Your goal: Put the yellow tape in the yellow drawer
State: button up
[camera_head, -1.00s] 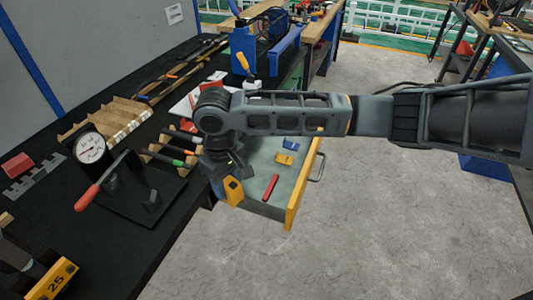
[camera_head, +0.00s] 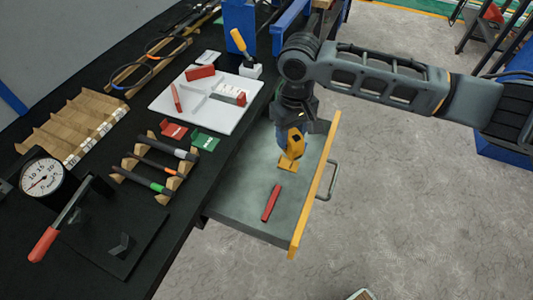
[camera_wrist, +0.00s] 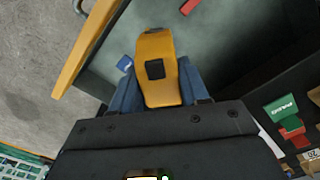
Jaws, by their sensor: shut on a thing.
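The yellow tape (camera_wrist: 158,62), a yellow case with a dark square on it, is held between the blue fingers of my gripper (camera_wrist: 157,88). In the head view the tape (camera_head: 295,143) is over the back part of the open drawer, and my gripper (camera_head: 291,130) points down on it. The drawer has a yellow front (camera_head: 314,187) and a grey floor (camera_head: 243,207). I cannot tell whether the tape touches the floor. My gripper hides part of the drawer.
The drawer's handle (camera_head: 329,180) sticks out to the right. The black bench (camera_head: 205,185) on the left carries a white board (camera_head: 207,105), a rack of tools and a dial gauge (camera_head: 42,176).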

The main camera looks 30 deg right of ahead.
jog(key=shift+s+a+r+p, duration=0.15)
jog(key=shift+r+p, duration=0.15)
jog(key=shift+r, duration=0.25)
jog(key=shift+a+r+p, duration=0.1)
jog(key=shift+r+p, duration=0.2)
jog(key=shift+r, duration=0.2)
jog(key=w+a+r, duration=0.2)
jog(key=w+a, duration=0.1)
jog(key=w, duration=0.1)
jog(key=s+d+f, duration=0.1)
jog(key=s+d, duration=0.1)
jog(key=s+d+f, duration=0.1)
jog(key=s, duration=0.1)
jog(key=shift+f+b, duration=0.3)
jog(key=shift+f, duration=0.05)
jog(key=shift+s+d+f+m, duration=0.15)
jog(key=shift+s+m, duration=0.1)
jog(key=shift+m, duration=0.25)
jog(key=m, duration=0.1)
jog(key=s+f+m, duration=0.1)
jog(key=m, duration=0.1)
jog(key=shift+s+d+m, duration=0.15)
jog(key=shift+s+m, duration=0.15)
jog(key=m, duration=0.1)
jog(key=s+f+m, duration=0.1)
jog(key=m, duration=0.1)
jog(key=s+m, duration=0.1)
jog(key=m, duration=0.1)
jog(key=shift+d+f, duration=0.15)
jog(key=shift+d, duration=0.15)
